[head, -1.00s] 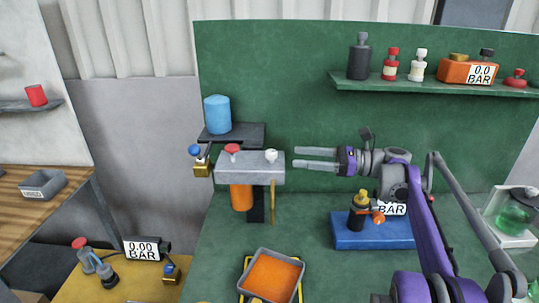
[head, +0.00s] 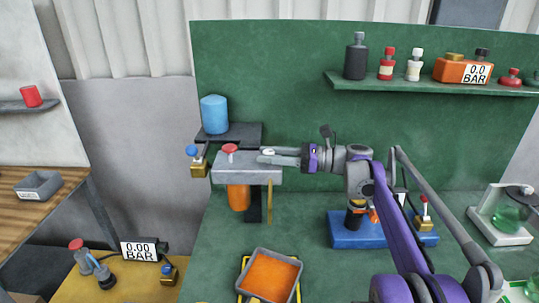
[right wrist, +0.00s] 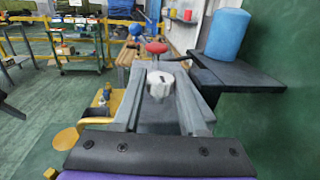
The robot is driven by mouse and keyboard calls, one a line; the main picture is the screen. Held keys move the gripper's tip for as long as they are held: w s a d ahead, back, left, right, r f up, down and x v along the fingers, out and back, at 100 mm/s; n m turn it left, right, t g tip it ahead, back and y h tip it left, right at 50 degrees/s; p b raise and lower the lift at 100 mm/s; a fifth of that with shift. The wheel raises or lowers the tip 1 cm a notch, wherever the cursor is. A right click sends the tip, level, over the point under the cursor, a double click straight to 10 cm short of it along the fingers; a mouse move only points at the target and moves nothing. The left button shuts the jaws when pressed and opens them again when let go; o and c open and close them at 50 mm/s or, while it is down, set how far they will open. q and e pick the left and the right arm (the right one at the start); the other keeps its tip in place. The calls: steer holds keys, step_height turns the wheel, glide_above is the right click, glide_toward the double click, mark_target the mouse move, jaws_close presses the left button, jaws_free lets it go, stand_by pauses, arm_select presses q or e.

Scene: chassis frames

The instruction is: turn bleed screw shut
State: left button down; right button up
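A grey block (head: 235,174) is fixed at the green wall, with a red knob (head: 229,149) and a white knob (head: 268,152) on top. The white knob looks like the bleed screw, though no label shows. My right gripper (head: 265,157) reaches in level from the right over the block's right end. In the right wrist view, its two fingers (right wrist: 160,90) are apart, one on each side of the white knob (right wrist: 160,82). Narrow gaps seem to show beside the knob; I cannot tell whether a finger touches it. The red knob (right wrist: 156,47) stands beyond. My left gripper is out of view.
A blue cylinder (head: 214,114) stands on a dark shelf (head: 245,133) behind the block. A blue-topped brass valve (head: 198,168) is at its left, and an orange cylinder (head: 239,198) hangs below. An orange-filled tray (head: 253,256) lies below on the green bench.

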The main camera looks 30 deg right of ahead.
jaws_close()
